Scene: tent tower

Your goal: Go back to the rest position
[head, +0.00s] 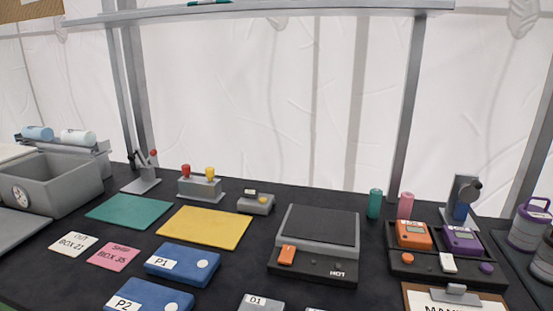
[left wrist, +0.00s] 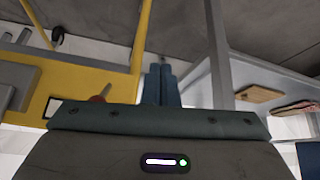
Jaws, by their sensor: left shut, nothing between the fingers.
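My left gripper (left wrist: 162,84) shows in the left wrist view, with its two dark blue fingers together and nothing between them. Behind it are a yellow frame and a grey post, away from the table top. Neither gripper shows in the head view. My right gripper is in neither view.
The dark table (head: 225,272) holds a grey bin (head: 75,190), a teal mat (head: 128,211), a yellow mat (head: 205,228), blue boxes, a black-and-grey device (head: 318,235) and a tray with orange and purple units. The left wrist view shows a yellow frame (left wrist: 90,75) and a grey post (left wrist: 217,55).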

